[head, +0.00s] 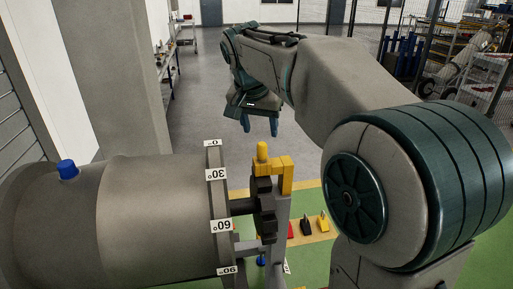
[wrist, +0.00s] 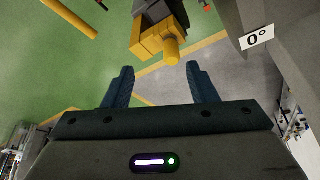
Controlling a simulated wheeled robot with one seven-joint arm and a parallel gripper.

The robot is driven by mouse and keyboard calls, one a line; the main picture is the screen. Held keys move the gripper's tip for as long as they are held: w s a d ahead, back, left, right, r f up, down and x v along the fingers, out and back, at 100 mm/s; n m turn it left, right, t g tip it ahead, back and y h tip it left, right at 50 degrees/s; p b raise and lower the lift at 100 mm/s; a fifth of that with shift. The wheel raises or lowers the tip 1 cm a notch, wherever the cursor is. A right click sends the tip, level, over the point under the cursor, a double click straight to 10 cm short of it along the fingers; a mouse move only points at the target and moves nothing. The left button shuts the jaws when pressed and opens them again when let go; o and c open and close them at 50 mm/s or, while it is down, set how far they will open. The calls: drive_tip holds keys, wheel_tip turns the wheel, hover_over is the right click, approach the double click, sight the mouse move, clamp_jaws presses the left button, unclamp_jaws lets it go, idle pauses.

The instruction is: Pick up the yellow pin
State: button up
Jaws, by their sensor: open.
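The yellow pin (head: 262,151) stands upright with a rounded top, beside a yellow block (head: 286,170) on a dark fixture to the right of the grey cylinder. It also shows in the wrist view (wrist: 172,52), just beyond the gap between the fingers. My gripper (head: 260,126) points down a little above the pin in the head view, and its two blue fingers are apart and empty. In the wrist view my gripper (wrist: 160,72) has nothing between its fingertips. The pin's lower part is hidden in both views.
The large grey cylinder (head: 150,215) with a flange marked in degrees fills the lower left. A blue plug (head: 68,169) sits on it. Red, black and yellow pieces (head: 323,222) lie on the floor strip beyond. Open grey floor lies behind.

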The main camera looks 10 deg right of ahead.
sight(262, 144)
drive_tip(key=shift+m, duration=0.4)
drive_tip(key=w+f, duration=0.1)
drive_tip(key=f, duration=0.1)
drive_tip(key=w+d+f, duration=0.1)
drive_tip(key=w+f, duration=0.2)
drive_tip(key=f, duration=0.1)
drive_tip(key=shift+w+d+f+p, duration=0.15)
drive_tip(key=shift+w+d+p, duration=0.05)
drive_tip(key=shift+w+p, duration=0.2)
drive_tip(key=shift+w+p+x, duration=0.2)
drive_tip(key=shift+p+x, duration=0.2)
drive_tip(key=shift+x, duration=0.9)
drive_tip(key=shift+w+p+x, duration=0.25)
drive_tip(key=shift+p+x, duration=0.1)
drive_tip(key=shift+x, duration=0.95)
clamp_jaws()
